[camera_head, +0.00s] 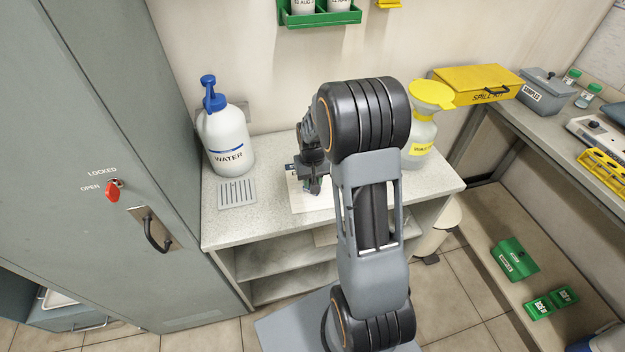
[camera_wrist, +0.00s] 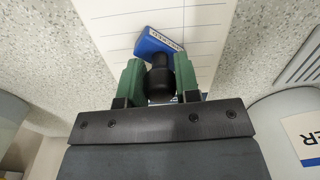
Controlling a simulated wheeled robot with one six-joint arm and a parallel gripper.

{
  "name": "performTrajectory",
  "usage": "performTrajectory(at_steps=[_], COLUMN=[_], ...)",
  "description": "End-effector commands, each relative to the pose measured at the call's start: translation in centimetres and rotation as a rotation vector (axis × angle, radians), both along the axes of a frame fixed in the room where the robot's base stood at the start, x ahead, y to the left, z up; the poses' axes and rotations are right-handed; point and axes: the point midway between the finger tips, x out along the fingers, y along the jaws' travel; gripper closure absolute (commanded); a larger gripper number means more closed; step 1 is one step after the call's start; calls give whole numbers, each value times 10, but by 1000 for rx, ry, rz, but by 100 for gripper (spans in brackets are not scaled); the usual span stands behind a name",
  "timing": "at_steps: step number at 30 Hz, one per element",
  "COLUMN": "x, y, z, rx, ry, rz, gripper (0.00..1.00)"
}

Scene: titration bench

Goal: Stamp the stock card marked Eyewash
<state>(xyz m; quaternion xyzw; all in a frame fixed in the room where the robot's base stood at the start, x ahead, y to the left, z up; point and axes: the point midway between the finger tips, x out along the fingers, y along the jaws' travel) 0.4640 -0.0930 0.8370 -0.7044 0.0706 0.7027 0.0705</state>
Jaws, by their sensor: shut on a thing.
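My gripper (camera_wrist: 160,80) is shut on the dark round knob of a stamp. The stamp (camera_wrist: 152,43) has a blue base with a small white label, too small to read surely. It is over a white lined card (camera_wrist: 112,22) on the speckled bench; I cannot tell whether it touches the card. In the head view my gripper (camera_head: 312,184) is low over the bench, and part of the white card (camera_head: 300,201) shows beside it. My arm hides much of that area. No Eyewash marking is readable in either view.
A WATER bottle (camera_head: 226,142) and a grey drip grate (camera_head: 237,194) are left of the card. A yellow-funnelled waste bottle (camera_head: 420,135) stands at the right. A yellow spill kit (camera_head: 470,84) is on the wall side. A green rack (camera_head: 318,17) hangs above.

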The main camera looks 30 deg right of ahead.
Motion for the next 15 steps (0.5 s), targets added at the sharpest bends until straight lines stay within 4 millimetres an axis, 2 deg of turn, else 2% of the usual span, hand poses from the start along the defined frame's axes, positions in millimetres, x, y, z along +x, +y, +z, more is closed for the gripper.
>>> performTrajectory(at_steps=[7,15], x=[-1,-1], y=[0,0], z=[5,27], rx=[1,0], ry=[4,2], rz=[0,0], gripper=[85,85])
